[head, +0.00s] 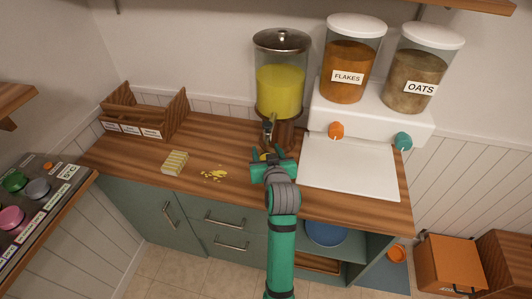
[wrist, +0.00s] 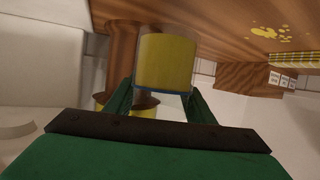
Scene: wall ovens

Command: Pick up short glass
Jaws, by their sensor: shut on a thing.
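The short glass (wrist: 165,60) looks yellow in the wrist view, as if filled with yellow liquid. It sits between the two fingers of my gripper (wrist: 163,92), which are shut on it. In the head view my gripper (head: 268,154) is over the wooden counter, right in front of the juice dispenser (head: 281,90) and below its tap. The glass is mostly hidden there by my gripper. I cannot tell whether the glass still touches the counter.
A white cereal dispenser (head: 350,165) stands close on the right, with flakes and oats jars on top. A wooden rack (head: 145,112) stands at the back left.

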